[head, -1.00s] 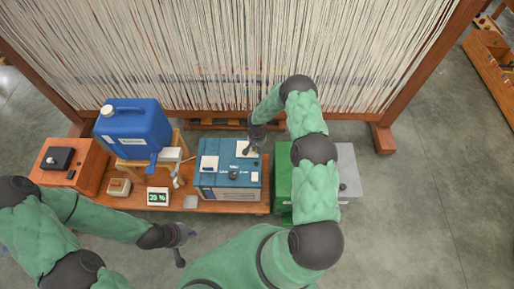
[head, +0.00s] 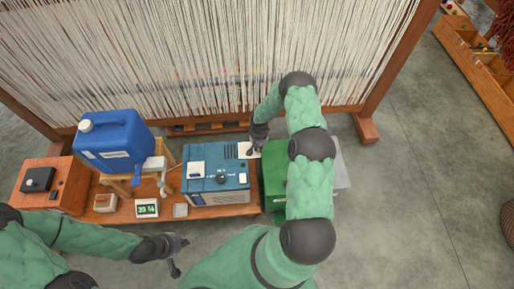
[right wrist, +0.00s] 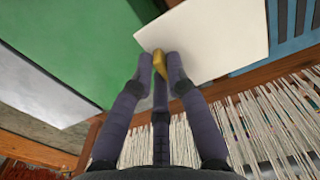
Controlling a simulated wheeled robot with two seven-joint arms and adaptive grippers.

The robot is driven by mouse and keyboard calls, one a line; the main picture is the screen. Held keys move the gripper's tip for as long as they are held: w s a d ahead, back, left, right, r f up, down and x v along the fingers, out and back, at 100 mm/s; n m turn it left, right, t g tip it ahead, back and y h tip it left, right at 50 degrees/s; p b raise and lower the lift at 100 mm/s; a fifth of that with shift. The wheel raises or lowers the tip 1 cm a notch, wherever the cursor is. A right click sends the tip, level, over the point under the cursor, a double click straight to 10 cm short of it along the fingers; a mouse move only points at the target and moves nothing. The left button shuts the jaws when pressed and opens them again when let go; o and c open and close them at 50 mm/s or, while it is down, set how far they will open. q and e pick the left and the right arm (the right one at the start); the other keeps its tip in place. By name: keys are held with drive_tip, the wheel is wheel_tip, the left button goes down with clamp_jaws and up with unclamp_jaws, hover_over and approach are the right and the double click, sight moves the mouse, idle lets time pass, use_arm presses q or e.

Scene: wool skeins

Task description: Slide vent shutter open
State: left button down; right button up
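The vent shutter is a white plate (head: 248,151) at the back right of the blue box (head: 215,180). Dark vent slots (head: 230,152) show uncovered to its left in the head view. In the right wrist view the shutter (right wrist: 225,35) has a yellow knob (right wrist: 159,62), and the slots (right wrist: 290,20) show beside it. My right gripper (right wrist: 159,70) has its fingers on both sides of the knob, apparently shut on it. In the head view my right gripper (head: 257,147) partly hides the knob. My left gripper (head: 180,254) is open and empty, in front of the table.
A green box (head: 273,180) stands right of the blue box. A blue jug (head: 115,145) on a wooden stand, a humidity display (head: 147,208) and a brown box (head: 50,185) stand to the left. A loom (head: 200,60) with hanging threads rises behind.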

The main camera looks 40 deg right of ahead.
drive_tip(key=o, duration=0.4)
wheel_tip(320, 180, up, 12)
idle(0.6)
idle(0.4)
